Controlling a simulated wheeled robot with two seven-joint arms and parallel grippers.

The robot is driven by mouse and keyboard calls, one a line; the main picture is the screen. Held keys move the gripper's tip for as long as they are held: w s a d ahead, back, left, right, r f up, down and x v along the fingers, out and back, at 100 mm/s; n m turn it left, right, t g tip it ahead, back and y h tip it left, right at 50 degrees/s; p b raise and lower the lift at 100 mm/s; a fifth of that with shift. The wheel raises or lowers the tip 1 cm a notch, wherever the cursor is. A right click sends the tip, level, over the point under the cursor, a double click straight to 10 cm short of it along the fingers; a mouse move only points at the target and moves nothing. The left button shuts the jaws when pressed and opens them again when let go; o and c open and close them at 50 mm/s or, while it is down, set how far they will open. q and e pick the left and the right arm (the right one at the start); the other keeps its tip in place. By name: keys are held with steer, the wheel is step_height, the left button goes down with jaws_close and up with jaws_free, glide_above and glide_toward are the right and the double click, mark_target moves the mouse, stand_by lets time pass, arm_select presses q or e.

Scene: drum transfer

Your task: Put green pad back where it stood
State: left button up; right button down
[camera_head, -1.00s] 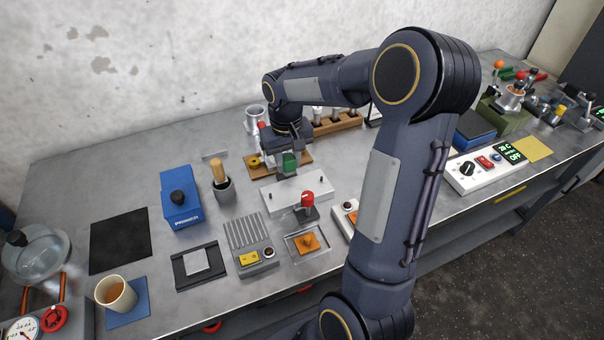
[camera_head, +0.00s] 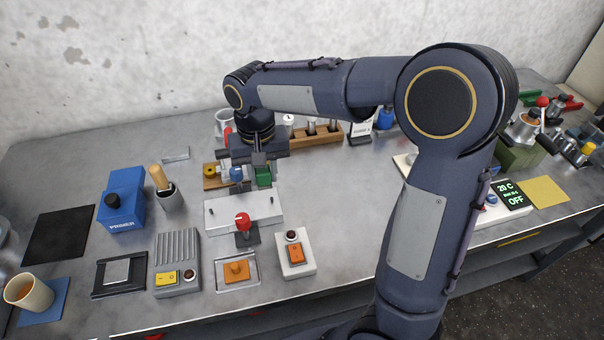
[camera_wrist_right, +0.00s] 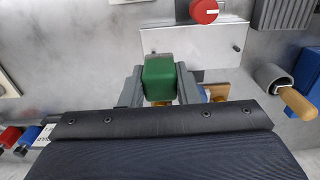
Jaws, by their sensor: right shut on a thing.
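The green pad (camera_head: 263,176) is a small green block held between the fingers of my right gripper (camera_head: 252,178). In the right wrist view the green pad (camera_wrist_right: 160,78) sits between both grey fingers, which are shut on it. In the head view it is over or just in front of the right part of a small wooden board (camera_head: 212,184), behind a white plate with pins (camera_head: 225,215). A yellow piece (camera_head: 210,170) and a blue piece (camera_head: 237,174) show at that board. The gap under the pad is hard to judge. My left gripper is out of view.
A red knob on a dark base (camera_head: 243,222) stands at the white plate's front. A blue primer box (camera_head: 121,206) and a cup with a wooden-handled tool (camera_head: 168,197) stand left. A wooden rack (camera_head: 318,138) is behind. Bare table lies right of the plate.

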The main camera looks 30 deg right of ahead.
steer(key=w+d+f+p, duration=0.2)
steer(key=w+d+f, duration=0.2)
steer(key=w+d, duration=0.3)
steer(key=p, duration=0.1)
glide_above(286, 178)
steer(key=f, duration=0.4)
steer(key=shift+s+a+f, duration=0.3)
steer(key=shift+s+f, duration=0.05)
steer(key=shift+f, duration=0.05)
steer(key=shift+w+d+f, duration=0.2)
steer(key=shift+d+f, duration=0.05)
steer(key=shift+f, duration=0.15)
step_height(286, 178, down, 3)
steer(key=shift+w+f+p, duration=0.1)
steer(key=shift+f+p, duration=0.05)
steer(key=shift+p, duration=0.25)
steer(key=shift+f, duration=0.25)
steer(key=c, duration=1.1)
jaws_free()
steer(key=shift+r, duration=0.1)
